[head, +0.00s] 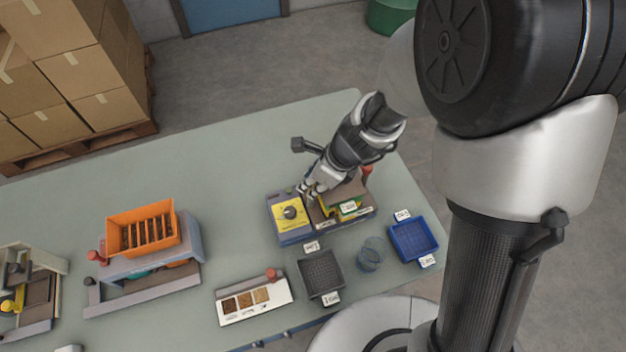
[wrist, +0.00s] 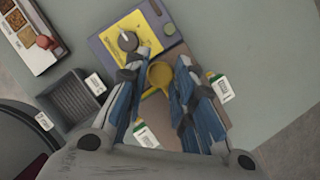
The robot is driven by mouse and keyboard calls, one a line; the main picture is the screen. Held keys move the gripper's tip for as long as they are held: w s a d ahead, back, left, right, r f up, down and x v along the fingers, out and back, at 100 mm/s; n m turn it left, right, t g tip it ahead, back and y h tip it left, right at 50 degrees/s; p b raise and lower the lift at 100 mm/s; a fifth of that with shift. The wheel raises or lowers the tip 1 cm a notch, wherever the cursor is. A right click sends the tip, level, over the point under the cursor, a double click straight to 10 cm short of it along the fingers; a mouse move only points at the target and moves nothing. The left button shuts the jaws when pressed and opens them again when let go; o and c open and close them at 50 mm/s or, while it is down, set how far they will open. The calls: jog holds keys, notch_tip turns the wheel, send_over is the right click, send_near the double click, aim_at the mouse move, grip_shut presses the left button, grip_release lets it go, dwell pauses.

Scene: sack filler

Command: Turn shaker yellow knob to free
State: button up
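A yellow round part (wrist: 160,74), which looks like a knob, lies between my fingertips in the wrist view. My gripper (wrist: 165,64) is open, with one finger on each side of it; I cannot tell whether either finger touches it. In the head view my gripper (head: 313,188) is over the brown-topped unit (head: 359,217), beside a box with a yellow panel and a grey knob (head: 290,212). That grey knob also shows in the wrist view (wrist: 128,41), close to the left fingertip. Another yellow part (head: 10,306) is on the machine at the far left.
Small labelled pieces (wrist: 221,88) lie beside my fingers. An orange slotted crate (head: 143,231) sits on a stand at left. The table's back middle is clear.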

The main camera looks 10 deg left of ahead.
grip_shut()
jog(key=shift+n, duration=0.3)
jog(key=n+p, duration=0.1)
jog(key=n+g+p, duration=0.1)
jog(key=n, duration=0.1)
jog(key=shift+w+r+n+g, duration=0.1)
jog(key=shift+w+n+g, duration=0.05)
jog(key=shift+n+g, duration=0.15)
jog(key=n+g+p, duration=0.1)
jog(key=n, duration=0.1)
jog(key=n+p, duration=0.1)
jog(key=n, duration=0.1)
jog(key=shift+w+n+g, duration=0.15)
jog(key=shift+n+g, duration=0.15)
jog(key=shift+g, duration=0.1)
jog(key=n, duration=0.2)
jog(key=n+g+h+p, duration=0.1)
jog(key=n, duration=0.1)
jog(key=shift+w+a+h+p, duration=0.1)
jog(key=shift+a+h+p, duration=0.05)
jog(key=shift+h+p, duration=0.15)
jog(key=shift+a+n+g+h, duration=0.1)
jog(key=shift+n+g+h, duration=0.25)
jog(key=shift+n, duration=0.9)
jog(key=shift+a+n+g+h, duration=0.15)
jog(key=shift+n+h, duration=0.3)
jog(key=shift+n, duration=0.8)
jog(key=shift+d, duration=0.15)
